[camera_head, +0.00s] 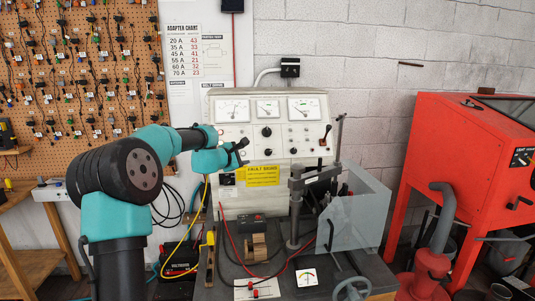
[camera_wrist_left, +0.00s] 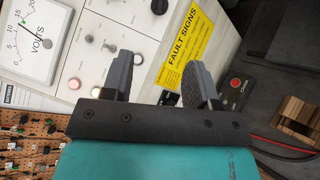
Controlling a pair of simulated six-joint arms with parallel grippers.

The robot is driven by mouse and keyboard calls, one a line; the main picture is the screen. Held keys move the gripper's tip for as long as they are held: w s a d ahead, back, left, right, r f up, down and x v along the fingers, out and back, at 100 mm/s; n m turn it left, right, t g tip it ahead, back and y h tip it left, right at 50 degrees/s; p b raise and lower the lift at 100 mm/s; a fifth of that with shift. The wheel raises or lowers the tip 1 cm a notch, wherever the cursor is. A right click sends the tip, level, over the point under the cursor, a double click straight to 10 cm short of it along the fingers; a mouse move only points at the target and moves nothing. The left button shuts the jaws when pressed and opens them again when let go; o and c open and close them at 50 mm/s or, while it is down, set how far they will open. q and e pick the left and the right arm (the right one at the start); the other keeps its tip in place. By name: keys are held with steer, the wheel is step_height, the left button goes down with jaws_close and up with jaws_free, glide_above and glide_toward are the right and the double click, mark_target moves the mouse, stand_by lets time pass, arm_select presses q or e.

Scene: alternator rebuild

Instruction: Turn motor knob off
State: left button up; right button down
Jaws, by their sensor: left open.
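The off-white test panel (camera_head: 238,133) has three dial gauges and several knobs and switches. Two black knobs, an upper one (camera_head: 267,131) and a lower one (camera_head: 266,150), sit mid-panel; I cannot read which control is the motor knob. My left gripper (camera_head: 240,148) is in front of the panel, left of these knobs, apparently holding nothing. In the left wrist view its two fingers are apart, with the open gap (camera_wrist_left: 160,78) over the panel. A silver switch (camera_wrist_left: 110,47) and a pale round control (camera_wrist_left: 138,58) show near the fingers. My right gripper is not in view.
A yellow fault signs label (camera_head: 263,176) is on the panel's lower part. Right of it stand a metal post with a clamp (camera_head: 297,185) and a clear guard (camera_head: 358,215). Red and black cables lie on the bench. A red cabinet (camera_head: 460,150) stands at right.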

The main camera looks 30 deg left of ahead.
mark_target(268, 152)
arm_select(q)
steer(key=x, duration=1.7)
steer(key=c, duration=0.8)
steer(key=shift+d+f+n+t+y, duration=0.1)
steer(key=shift+n+t+y, duration=0.45)
steer(key=shift+n, duration=0.5)
steer(key=shift+f+n+t+y, duration=0.1)
steer(key=shift+n+t+y, duration=0.25)
steer(key=shift+n+y, duration=0.5)
steer(key=shift+d+f+n+t+y, duration=0.1)
steer(key=shift+n+t+y, duration=0.1)
steer(key=shift+n+y, duration=0.7)
steer(key=shift+d+n+t+y, duration=0.1)
steer(key=shift+n+t+y, duration=0.15)
steer(key=shift+n, duration=1.15)
steer(key=o, duration=0.8)
steer(key=shift+s, duration=0.15)
